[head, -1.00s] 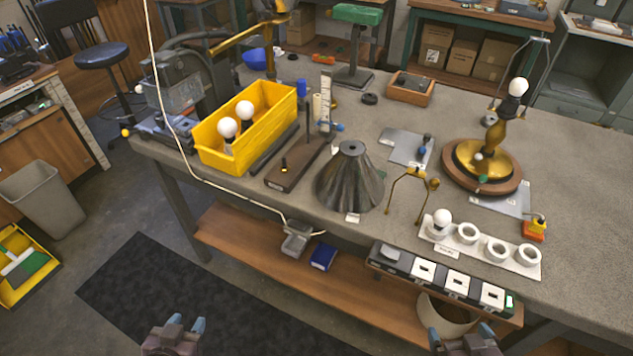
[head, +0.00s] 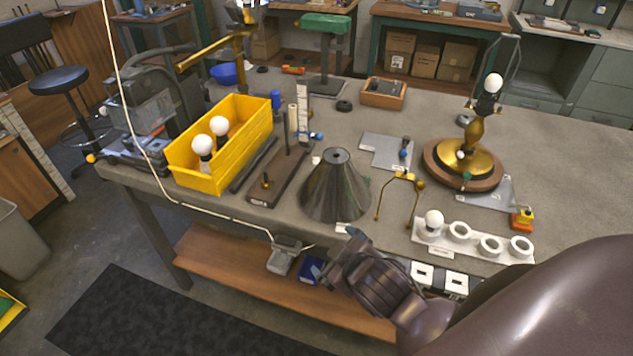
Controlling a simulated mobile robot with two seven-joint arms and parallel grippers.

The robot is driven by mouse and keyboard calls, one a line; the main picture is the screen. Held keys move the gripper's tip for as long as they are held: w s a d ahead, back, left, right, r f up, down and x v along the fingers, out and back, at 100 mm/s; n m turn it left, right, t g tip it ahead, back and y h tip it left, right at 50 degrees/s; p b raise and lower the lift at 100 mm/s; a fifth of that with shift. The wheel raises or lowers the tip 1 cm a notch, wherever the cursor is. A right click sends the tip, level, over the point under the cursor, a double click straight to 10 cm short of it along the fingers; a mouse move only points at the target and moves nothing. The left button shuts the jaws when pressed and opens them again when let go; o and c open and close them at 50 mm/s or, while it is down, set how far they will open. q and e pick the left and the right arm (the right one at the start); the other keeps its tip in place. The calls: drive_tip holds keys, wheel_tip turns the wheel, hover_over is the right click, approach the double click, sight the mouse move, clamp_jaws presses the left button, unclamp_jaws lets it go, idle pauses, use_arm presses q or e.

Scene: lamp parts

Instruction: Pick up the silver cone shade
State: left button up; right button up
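The silver cone shade (head: 335,187) stands upright, narrow end up, near the front edge of the workbench. It has a small dark hole at its top. My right gripper (head: 336,249) is in front of and below the shade, near the bench's front edge, and apart from it. Its blue-grey fingertips look spread, with nothing between them. My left gripper is not in view.
A thin brass frame (head: 407,177) stands close to the shade's right. A dark wooden stand (head: 277,186) and a yellow bin (head: 237,158) with bulbs are to its left. A white bulb holder strip (head: 470,247) and a brass lamp (head: 467,165) are to the right.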

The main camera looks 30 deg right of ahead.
drive_tip(key=w+a+r+n+t+y, duration=0.6)
drive_tip(key=w+a+r+n, duration=0.4)
drive_tip(key=w+r+n, duration=0.1)
drive_tip(key=w+a+r+n+g+y, duration=0.25)
drive_tip(key=a+n+y, duration=0.55)
drive_tip(key=n, duration=0.4)
drive_tip(key=n+g+h, duration=1.4)
drive_tip(key=n+g, duration=0.1)
drive_tip(key=n, duration=0.5)
approach(335, 176)
drive_tip(key=w+d+r, duration=0.3)
wheel_tip(335, 176, down, 10)
drive_tip(key=shift+f, duration=0.2)
